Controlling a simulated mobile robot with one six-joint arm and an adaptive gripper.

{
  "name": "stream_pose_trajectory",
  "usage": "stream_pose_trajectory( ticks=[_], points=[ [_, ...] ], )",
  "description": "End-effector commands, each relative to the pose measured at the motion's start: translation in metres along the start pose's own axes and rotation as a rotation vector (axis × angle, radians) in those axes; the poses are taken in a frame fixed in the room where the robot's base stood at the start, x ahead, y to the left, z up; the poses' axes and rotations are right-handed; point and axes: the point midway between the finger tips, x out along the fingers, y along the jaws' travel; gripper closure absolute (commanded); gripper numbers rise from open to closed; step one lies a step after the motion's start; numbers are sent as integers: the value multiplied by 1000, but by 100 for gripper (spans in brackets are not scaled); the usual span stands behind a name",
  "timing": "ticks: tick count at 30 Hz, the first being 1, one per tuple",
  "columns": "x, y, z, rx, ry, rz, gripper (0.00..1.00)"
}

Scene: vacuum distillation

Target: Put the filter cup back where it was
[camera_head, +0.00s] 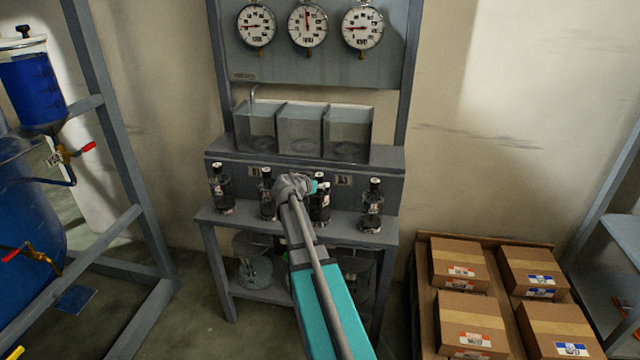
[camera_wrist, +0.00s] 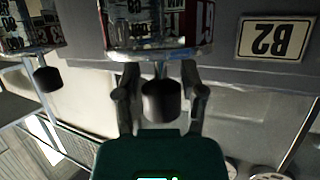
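Several dark glass vessels with labels stand in a row on the grey bench shelf: far left (camera_head: 222,190), second (camera_head: 267,198), third (camera_head: 320,208) and right (camera_head: 373,207). I cannot tell which one is the filter cup. My gripper (camera_head: 318,187) is at the top of the third vessel and partly hides it. In the wrist view, which is upside down, my gripper (camera_wrist: 160,75) has its fingers on both sides of a black knob (camera_wrist: 161,101), with gaps visible. The knob belongs to a labelled glass vessel (camera_wrist: 160,25). A neighbouring vessel (camera_wrist: 30,25) is at the left.
A B2 plate (camera_wrist: 274,35) is on the bench front. Clear tanks (camera_head: 300,130) stand on the upper ledge below several gauges (camera_head: 307,25). Glass vessels (camera_head: 253,265) sit on the lower shelf. Cartons (camera_head: 470,325) lie right, and a blue tank in a frame (camera_head: 30,215) stands left.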

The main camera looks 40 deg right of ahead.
Motion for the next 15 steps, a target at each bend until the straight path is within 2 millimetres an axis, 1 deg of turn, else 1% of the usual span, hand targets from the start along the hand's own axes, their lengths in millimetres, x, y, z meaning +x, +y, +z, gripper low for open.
stream_pose_trajectory(
  ticks=[1, 3, 15],
  points=[
    [0, 0, 0, 0, 0, 0, 31],
    [0, 0, 0, 0, 0, 0, 20],
    [0, 0, -1, 0, 0, 1, 20]
  ],
)
